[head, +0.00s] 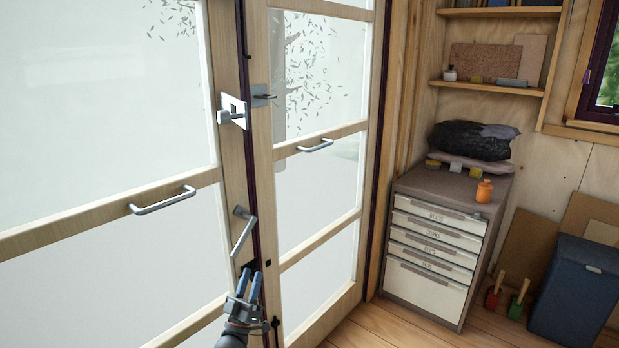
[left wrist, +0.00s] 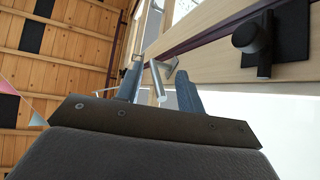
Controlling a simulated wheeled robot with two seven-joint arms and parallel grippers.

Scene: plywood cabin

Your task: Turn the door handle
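The door handle (head: 243,235) is a grey metal lever on the edge stile of the left glazed door. In the head view its bar slants down and to the left. My left gripper (head: 245,278) is just below the bar's lower end, fingers pointing up toward it. In the left wrist view the lever (left wrist: 158,82) shows between the two separated fingers of my left gripper (left wrist: 158,90). The fingers are open, with gaps beside the bar; I cannot tell how deep it sits between them. My right gripper is not in view.
A latch with a knob (head: 231,114) sits higher on the same door; a dark-plated knob (left wrist: 250,38) shows in the wrist view. Pull bars (head: 162,201) cross both doors. A drawer cabinet (head: 436,245) stands right, with open floor before it.

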